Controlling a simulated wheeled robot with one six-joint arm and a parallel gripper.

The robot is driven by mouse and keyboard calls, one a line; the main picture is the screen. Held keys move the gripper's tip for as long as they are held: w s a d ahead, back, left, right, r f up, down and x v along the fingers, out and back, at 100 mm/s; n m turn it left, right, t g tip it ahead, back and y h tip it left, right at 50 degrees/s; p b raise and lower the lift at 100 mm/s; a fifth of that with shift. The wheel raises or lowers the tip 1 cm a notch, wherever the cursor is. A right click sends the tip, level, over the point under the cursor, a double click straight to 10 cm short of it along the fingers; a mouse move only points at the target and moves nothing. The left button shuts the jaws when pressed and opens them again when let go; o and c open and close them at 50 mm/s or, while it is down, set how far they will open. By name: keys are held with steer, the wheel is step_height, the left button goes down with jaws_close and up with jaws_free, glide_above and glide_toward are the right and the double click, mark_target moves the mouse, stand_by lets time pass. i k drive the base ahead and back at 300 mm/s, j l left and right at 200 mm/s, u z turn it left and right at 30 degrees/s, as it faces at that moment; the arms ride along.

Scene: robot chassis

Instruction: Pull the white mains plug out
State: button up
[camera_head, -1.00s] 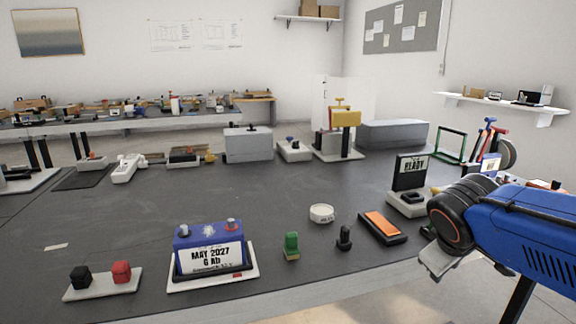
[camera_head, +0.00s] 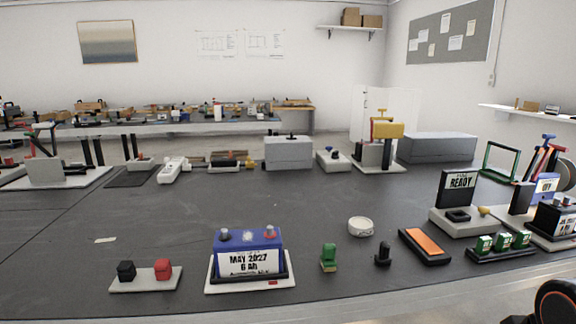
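A white power strip (camera_head: 173,169) lies at the far left part of the dark table, beside a black mat. A small white shape sits on its near part, but it is too small to tell whether this is the white mains plug. My gripper is out of view. Only a dark, round part of my arm with an orange ring shows at the bottom right corner, far from the strip.
A blue battery-like block (camera_head: 246,238), a board with black and red knobs (camera_head: 146,277), a green piece (camera_head: 328,257) and an orange-topped tray (camera_head: 425,244) stand along the near edge. A grey box (camera_head: 288,153) stands right of the strip. The middle table is largely clear.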

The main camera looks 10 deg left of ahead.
mark_target(186, 167)
steer(key=u, duration=1.25)
